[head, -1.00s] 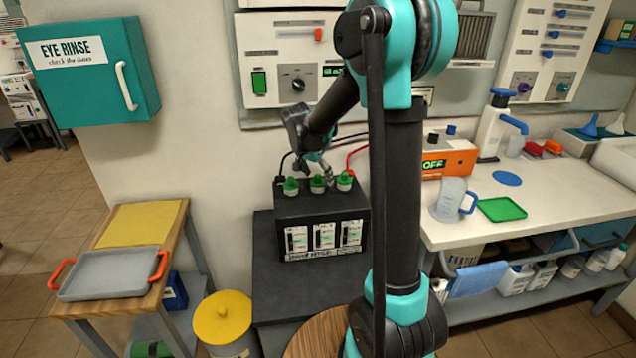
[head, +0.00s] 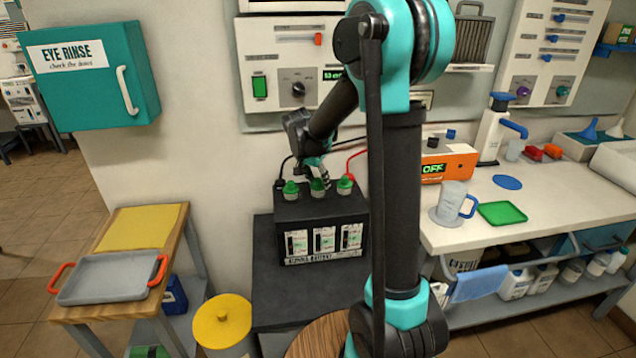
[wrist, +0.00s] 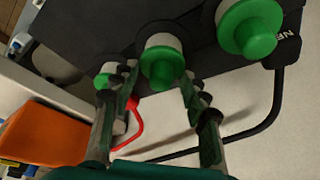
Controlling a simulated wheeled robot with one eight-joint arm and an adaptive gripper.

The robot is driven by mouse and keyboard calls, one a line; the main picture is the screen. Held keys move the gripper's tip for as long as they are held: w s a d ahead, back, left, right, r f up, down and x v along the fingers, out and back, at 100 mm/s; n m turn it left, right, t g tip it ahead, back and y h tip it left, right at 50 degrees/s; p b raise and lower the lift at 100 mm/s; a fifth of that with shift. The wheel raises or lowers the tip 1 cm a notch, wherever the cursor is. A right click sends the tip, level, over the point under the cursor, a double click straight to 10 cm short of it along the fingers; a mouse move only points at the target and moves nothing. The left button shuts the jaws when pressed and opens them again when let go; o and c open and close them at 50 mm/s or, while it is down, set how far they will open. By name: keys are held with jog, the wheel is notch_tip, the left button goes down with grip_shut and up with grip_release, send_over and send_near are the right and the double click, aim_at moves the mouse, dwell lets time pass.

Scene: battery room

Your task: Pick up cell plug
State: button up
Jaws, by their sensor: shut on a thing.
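Three green-topped cell plugs with pale collars stand on the black battery (head: 318,214). The middle cell plug (head: 317,187) is upright in the battery top, between the left plug (head: 291,188) and the right plug (head: 345,183). My gripper (head: 321,180) comes down over the middle plug, partly hiding it. In the wrist view, my gripper's fingers (wrist: 158,85) lie on either side of the middle plug (wrist: 162,62) and are shut on it. The other plugs show outside the fingers, one (wrist: 248,28) at upper right and one (wrist: 104,79) partly hidden at left.
A red cable (head: 355,157) and a black cable run close behind the battery. The orange unit (head: 448,165) stands to the right on the bench. A grey tray (head: 112,277) lies on the wooden side table at left. My arm hides the battery's right side.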

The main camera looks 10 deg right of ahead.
aim_at(318, 179)
notch_tip(318, 179, up, 20)
dwell(0.4)
